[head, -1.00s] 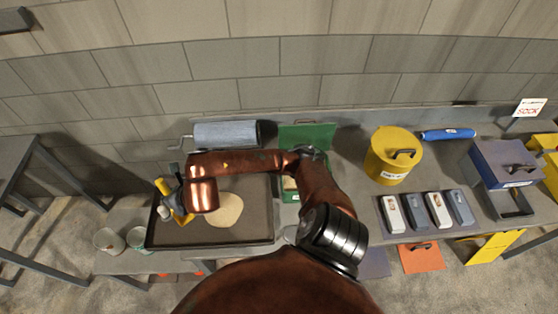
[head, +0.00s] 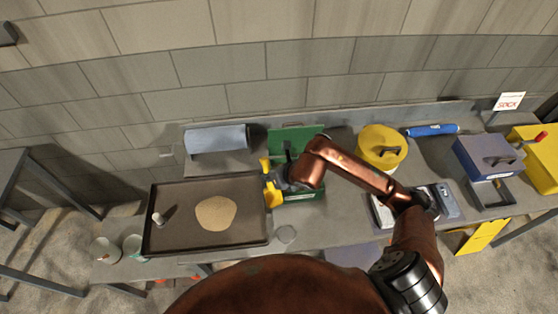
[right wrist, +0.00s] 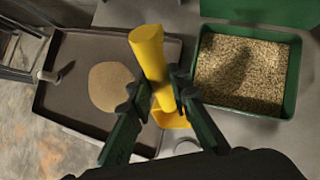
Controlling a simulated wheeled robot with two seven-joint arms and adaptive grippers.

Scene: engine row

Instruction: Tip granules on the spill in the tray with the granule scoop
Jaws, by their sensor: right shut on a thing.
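My right gripper (head: 279,181) is shut on the yellow granule scoop (head: 267,170). In the right wrist view the fingers (right wrist: 158,95) close on the scoop's upright yellow handle (right wrist: 147,50); its bowl shows partly below them, and I cannot tell what it holds. The scoop is above the gap between the tray and the green granule box. The dark tray (head: 165,240) holds a round, flat tan patch (head: 216,213), seen also in the right wrist view (right wrist: 109,86). The open green box (right wrist: 291,95) is full of tan granules (right wrist: 238,68). My left gripper is not in view.
A small white-topped cylinder (head: 157,218) stands in the tray's left part. A grey roll (head: 216,139) lies behind the tray. Two cups (head: 104,250) stand front left.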

